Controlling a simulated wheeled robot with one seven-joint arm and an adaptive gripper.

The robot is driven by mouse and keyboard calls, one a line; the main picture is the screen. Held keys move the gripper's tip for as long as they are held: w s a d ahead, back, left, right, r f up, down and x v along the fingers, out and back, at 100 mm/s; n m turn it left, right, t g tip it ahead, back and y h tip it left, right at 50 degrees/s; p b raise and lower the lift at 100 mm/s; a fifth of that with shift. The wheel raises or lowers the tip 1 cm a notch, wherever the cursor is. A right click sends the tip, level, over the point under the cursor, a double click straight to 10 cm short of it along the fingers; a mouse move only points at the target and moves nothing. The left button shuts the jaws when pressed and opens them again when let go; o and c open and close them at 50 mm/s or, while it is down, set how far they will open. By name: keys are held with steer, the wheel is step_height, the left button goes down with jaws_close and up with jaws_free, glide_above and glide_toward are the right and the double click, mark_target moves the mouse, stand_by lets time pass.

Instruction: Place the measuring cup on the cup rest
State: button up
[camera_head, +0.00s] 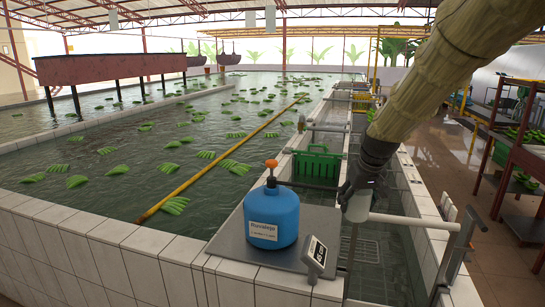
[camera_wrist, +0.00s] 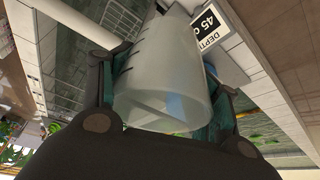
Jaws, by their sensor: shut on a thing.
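My gripper (camera_head: 358,188) points down at the right of the grey metal shelf. In the wrist view, its two fingers (camera_wrist: 172,75) are shut on the measuring cup (camera_wrist: 160,88), one on each side. In the head view the cup (camera_head: 357,208) shows as a small pale shape under the gripper, beside a grey horizontal pipe. I cannot make out the cup rest for certain in either view.
A blue jug (camera_head: 272,218) with an orange cap and a small tilted display (camera_head: 315,254) stand on the grey shelf (camera_head: 262,258). A grey pipe (camera_head: 415,222) crosses the water channel near my gripper. A green crate (camera_head: 317,163) sits farther back. A tiled wall edges the pool.

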mark_target(356, 211)
steer(key=shift+s+a+f, duration=0.15)
steer(key=shift+s+f, duration=0.95)
steer(key=s+a+f+b, duration=0.1)
steer(key=s+f+b, duration=0.2)
steer(key=f, duration=1.1)
steer(key=s+a+f+b, duration=0.2)
steer(key=s+f, duration=0.7)
steer(key=f, duration=0.6)
steer(key=s+a+f+m+b, duration=0.1)
steer(key=s+f+b, duration=0.4)
steer(key=f, duration=0.9)
steer(key=shift+s+a+f, duration=0.15)
steer(key=shift+s+a, duration=0.3)
steer(key=shift+a, duration=0.05)
steer(key=shift+a, duration=0.1)
